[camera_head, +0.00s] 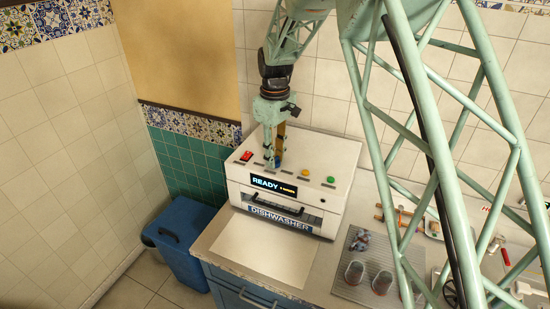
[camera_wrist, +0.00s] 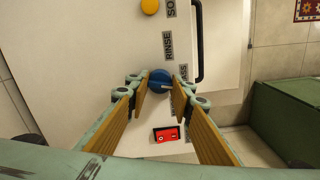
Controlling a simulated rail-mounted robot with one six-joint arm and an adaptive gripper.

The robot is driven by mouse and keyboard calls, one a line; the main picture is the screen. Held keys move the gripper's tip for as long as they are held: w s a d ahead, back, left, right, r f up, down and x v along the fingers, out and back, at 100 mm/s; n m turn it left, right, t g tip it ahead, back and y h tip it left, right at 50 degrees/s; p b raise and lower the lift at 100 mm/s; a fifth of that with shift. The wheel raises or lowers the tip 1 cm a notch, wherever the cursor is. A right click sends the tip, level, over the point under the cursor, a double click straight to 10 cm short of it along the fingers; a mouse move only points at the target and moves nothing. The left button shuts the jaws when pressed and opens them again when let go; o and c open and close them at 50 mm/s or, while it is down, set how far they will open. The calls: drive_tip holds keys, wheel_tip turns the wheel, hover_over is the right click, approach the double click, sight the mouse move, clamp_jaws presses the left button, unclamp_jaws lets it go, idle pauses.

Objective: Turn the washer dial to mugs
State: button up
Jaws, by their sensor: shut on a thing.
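The white dishwasher (camera_head: 335,165) stands on the counter, with a lit "READY" display on its front. The blue dial (camera_wrist: 160,77) is on its top panel and sits between my fingertips in the wrist view. My gripper (camera_wrist: 158,84) is shut on the dial, one finger on each side; it also shows in the head view (camera_head: 279,158), reaching down from above. A "RINSE" label (camera_wrist: 168,46) is above the dial in the wrist view. Another label (camera_wrist: 183,74), ending in "GS", is partly hidden by the right finger. The dial's pointer direction is hard to tell.
A red rocker switch (camera_wrist: 166,134) is close to the dial, below it in the wrist view. A yellow button (camera_head: 305,172) and a green button (camera_head: 330,179) are on the same panel. Glasses (camera_head: 354,272) stand on a rack to the right. A blue bin (camera_head: 180,240) is at left.

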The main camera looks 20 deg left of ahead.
drive_tip(key=m, duration=0.4)
drive_tip(key=shift+m, duration=0.3)
drive_tip(key=shift+m+b, duration=0.3)
drive_tip(key=shift+m, duration=1.8)
drive_tip(key=o, duration=0.9)
drive_tip(key=shift+c, duration=0.2)
drive_tip(key=shift+r, duration=0.1)
wheel_tip(320, 180, up, 12)
drive_tip(key=shift+d, duration=0.1)
